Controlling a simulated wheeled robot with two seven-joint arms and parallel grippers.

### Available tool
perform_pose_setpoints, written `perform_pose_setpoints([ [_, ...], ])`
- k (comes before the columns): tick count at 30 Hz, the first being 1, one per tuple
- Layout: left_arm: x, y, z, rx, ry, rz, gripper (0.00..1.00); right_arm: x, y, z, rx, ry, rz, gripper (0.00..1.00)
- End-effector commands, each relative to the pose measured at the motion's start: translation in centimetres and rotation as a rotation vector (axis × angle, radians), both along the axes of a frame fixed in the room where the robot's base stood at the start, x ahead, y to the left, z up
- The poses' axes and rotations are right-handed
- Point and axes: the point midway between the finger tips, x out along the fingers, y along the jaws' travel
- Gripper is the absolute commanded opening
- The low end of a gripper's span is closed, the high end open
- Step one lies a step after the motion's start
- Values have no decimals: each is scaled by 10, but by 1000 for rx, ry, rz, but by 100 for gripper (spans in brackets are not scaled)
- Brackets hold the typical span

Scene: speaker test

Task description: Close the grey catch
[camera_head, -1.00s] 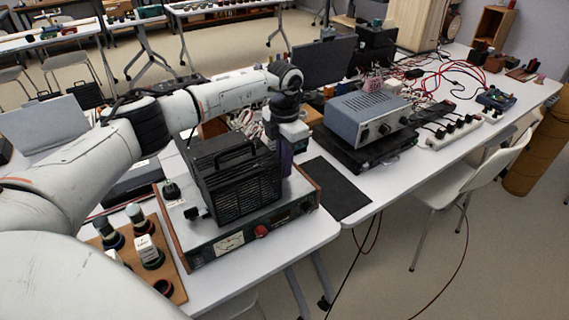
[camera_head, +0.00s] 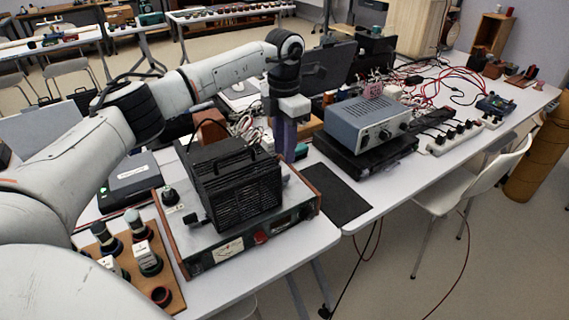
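I cannot make out a grey catch in the head view. A black ribbed box (camera_head: 238,190) with a top handle stands on a wood-sided instrument (camera_head: 215,257) with a meter and a red knob. My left gripper (camera_head: 285,150) points down just behind and to the right of the black box. Its fingertips are partly hidden or too small to tell whether they are apart, and I see nothing held in it. My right gripper is not in view.
A grey-blue instrument (camera_head: 362,125) sits on a black unit to the right, near a black mat (camera_head: 338,195). A wooden board (camera_head: 172,284) with several knobbed parts lies at the front left. Cables and a power strip (camera_head: 455,138) fill the far bench. A white chair (camera_head: 470,190) stands beside it.

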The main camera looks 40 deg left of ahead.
Motion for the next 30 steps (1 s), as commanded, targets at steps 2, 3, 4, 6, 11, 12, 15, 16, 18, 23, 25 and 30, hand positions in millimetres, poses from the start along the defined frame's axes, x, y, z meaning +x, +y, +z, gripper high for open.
perform_pose_setpoints([
  [2,1,0,13,-1,-3,0,27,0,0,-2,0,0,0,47],
  [3,1,0,18,-1,-3,0,27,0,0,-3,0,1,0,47],
  [4,1,0,21,-1,-3,0,27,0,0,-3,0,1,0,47],
  [6,0,0,26,-1,-1,0,27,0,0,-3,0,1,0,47],
  [11,0,0,31,-1,-1,0,27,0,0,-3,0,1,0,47],
  [12,0,0,31,-1,-1,0,27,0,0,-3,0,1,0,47],
  [15,0,0,31,-1,0,0,27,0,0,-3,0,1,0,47],
  [16,0,0,31,-1,0,0,27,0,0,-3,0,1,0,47],
  [18,0,0,30,-1,0,0,27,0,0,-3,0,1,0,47],
  [23,0,0,30,-1,0,0,27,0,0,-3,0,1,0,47],
  [25,0,-2,29,-4,1,-2,27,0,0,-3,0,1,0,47],
  [30,-1,-44,0,-111,-2,-50,27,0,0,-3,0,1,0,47],
])
